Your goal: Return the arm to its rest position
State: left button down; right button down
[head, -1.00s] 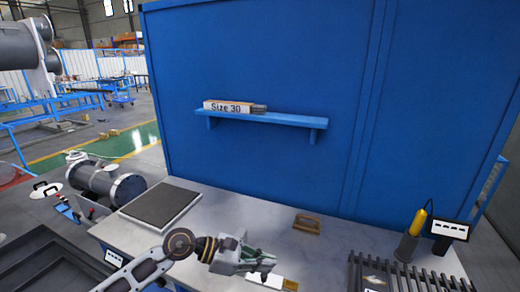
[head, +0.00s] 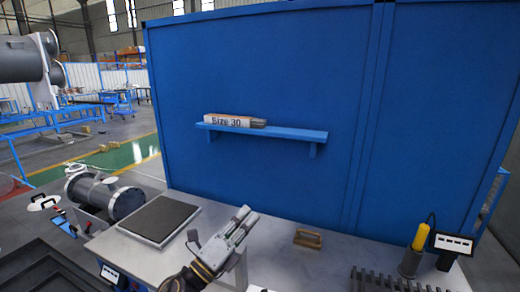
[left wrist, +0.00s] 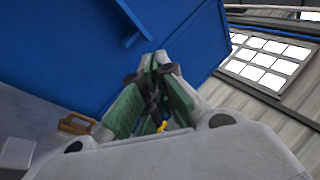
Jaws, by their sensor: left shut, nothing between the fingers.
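My left gripper (head: 245,218) is raised above the bench, its fingers pointing up and to the right in the head view. In the left wrist view its green-padded fingers (left wrist: 155,75) come together at the tips, with nothing held between them. The left arm comes in from the bottom of the head view, left of the middle. The right gripper is in neither view.
The grey bench (head: 285,262) carries a dark pad (head: 160,219), a wooden block (head: 308,238), a slatted rack (head: 385,281) and a yellow-handled tool (head: 420,237) in a holder. A blue shelf (head: 290,133) with a "Size 30" box (head: 230,121) is on the blue panel behind.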

pick_arm(q)
jog(key=a+f+n+g+y, duration=0.2)
jog(key=a+f+n+y, duration=1.35)
jog(key=n, duration=0.55)
jog(key=s+a+f+n+g, duration=0.3)
jog(key=s+f+n+g, duration=0.65)
jog(key=s+f, duration=0.95)
jog(key=s+f+m+g, duration=0.1)
jog(key=s+f+g, duration=0.1)
jog(key=f, duration=1.3)
jog(key=s+f+m+g, duration=0.1)
jog(key=s+f, duration=0.1)
jog(key=f, duration=1.4)
jog(key=s+a+f, duration=0.2)
jog(key=s+f, duration=0.8)
jog(key=s, duration=0.1)
jog(key=s+a+f+g, duration=0.1)
jog(key=s+a+f, duration=0.2)
jog(key=s+f, duration=0.7)
jog(key=shift+s+a, duration=0.35)
jog(key=shift+s, duration=0.5)
